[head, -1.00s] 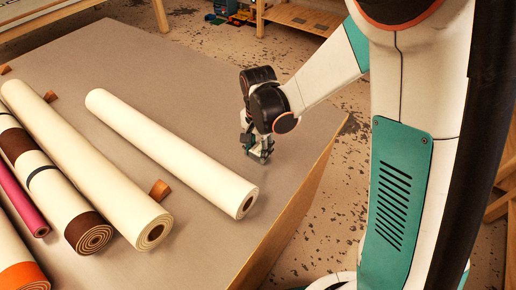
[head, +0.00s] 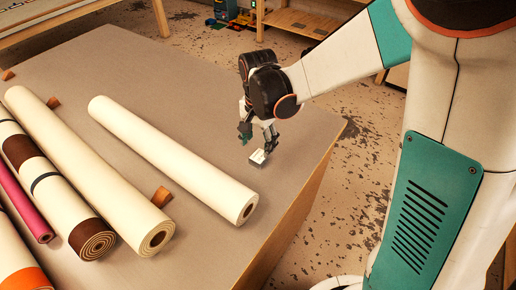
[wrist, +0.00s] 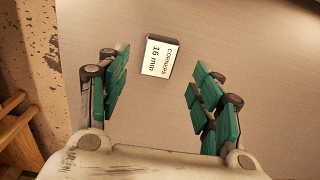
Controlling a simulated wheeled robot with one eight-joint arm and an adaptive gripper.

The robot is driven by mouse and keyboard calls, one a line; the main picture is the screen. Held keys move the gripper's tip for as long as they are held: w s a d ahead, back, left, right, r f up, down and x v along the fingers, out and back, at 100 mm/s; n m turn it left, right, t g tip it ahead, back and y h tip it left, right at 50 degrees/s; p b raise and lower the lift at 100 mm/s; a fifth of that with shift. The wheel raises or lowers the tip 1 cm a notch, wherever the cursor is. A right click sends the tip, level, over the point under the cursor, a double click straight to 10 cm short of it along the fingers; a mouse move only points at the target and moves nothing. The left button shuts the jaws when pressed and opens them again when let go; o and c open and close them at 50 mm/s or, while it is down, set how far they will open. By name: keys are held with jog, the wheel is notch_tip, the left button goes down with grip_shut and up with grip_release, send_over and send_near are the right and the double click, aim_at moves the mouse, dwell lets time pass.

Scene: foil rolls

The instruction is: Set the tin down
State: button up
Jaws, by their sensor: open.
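The tin (head: 258,157) is a small box with a white label. It rests on the grey table top near the right edge, beyond the near end of the single cream roll. In the wrist view the tin (wrist: 160,56) shows its label, "CORNERS 16 mm", and lies flat just past the fingertips. My gripper (head: 258,140) is above the table by the tin. In the wrist view my gripper (wrist: 158,85) has its green-padded fingers spread wide, with nothing between them and the tin apart from both.
A cream roll (head: 170,155) lies left of the tin. More rolls, cream (head: 90,170), banded (head: 50,195) and pink (head: 22,205), lie further left with small wooden wedges (head: 162,196). The table (head: 215,80) is clear behind the tin; its right edge is close.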

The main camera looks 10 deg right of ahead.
aim_at(258, 157)
jog(key=s+d+r+n+t, duration=0.2)
jog(key=s+d+r, duration=0.15)
jog(key=r, duration=0.35)
jog(key=s+d+r+n+t, duration=0.1)
jog(key=s+d+r+n, duration=0.2)
jog(key=r, duration=0.4)
jog(key=s+d+r+n+t, duration=0.1)
jog(key=s+d+n+t, duration=0.3)
jog(key=s, duration=0.5)
jog(key=shift+s+d+r+p, duration=0.25)
jog(key=shift+r+p, duration=0.15)
jog(key=shift+p, duration=0.05)
